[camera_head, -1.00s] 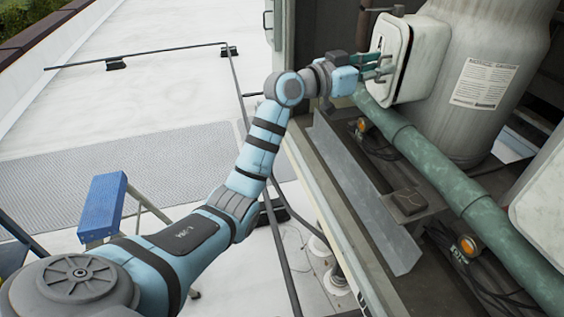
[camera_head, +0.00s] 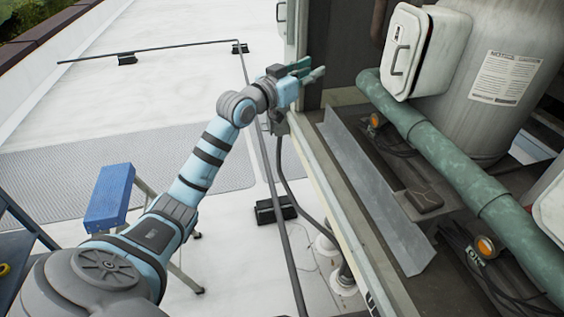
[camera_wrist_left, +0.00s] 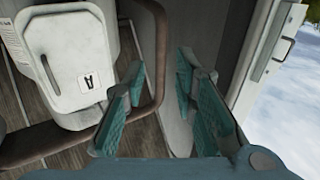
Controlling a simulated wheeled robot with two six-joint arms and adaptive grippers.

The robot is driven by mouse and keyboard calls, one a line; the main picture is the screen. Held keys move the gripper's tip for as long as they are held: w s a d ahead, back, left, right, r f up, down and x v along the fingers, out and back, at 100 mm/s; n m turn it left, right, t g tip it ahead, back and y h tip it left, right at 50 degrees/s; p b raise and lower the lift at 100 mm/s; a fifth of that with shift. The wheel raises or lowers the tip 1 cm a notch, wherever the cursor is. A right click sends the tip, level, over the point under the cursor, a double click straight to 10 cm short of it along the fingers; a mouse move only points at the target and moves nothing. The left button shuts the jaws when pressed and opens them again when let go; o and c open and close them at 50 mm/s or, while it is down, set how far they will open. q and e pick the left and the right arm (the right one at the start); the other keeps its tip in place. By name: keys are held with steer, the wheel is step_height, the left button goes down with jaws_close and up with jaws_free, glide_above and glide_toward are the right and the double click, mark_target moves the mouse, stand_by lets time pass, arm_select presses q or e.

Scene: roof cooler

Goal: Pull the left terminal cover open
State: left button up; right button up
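The left terminal cover (camera_head: 402,50) is a white rounded panel with a dark bar handle, on the front of a box on the grey tank. A thin dark seam runs between cover and box; I cannot tell whether it is ajar. A white panel (camera_wrist_left: 68,45) with a label "A" and a thin handle, seemingly this cover, shows at upper left in the left wrist view. My left gripper (camera_head: 313,72) is left of the cover, apart from it. Its teal fingers (camera_wrist_left: 165,105) are spread with nothing between them. My right gripper is not in view.
A green pipe (camera_head: 440,150) runs diagonally below the cover. The cabinet's frame edge (camera_head: 325,185) is close to my left arm. Another white panel (camera_head: 552,212) stands at the right edge. A blue-topped step ladder (camera_head: 110,197) stands on the roof at left.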

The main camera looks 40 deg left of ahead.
arm_select(q)
steer(key=s+a+f+n+g+y, duration=0.1)
steer(key=a+f+g+y, duration=0.1)
steer(key=f, duration=1.3)
steer(key=s+a+f+n+g+y, duration=0.1)
steer(key=a+f, duration=0.3)
steer(key=f, duration=1.1)
steer(key=shift+a+f+g+y, duration=0.2)
steer(key=shift+f+g+y, duration=0.1)
steer(key=shift+g+y, duration=0.55)
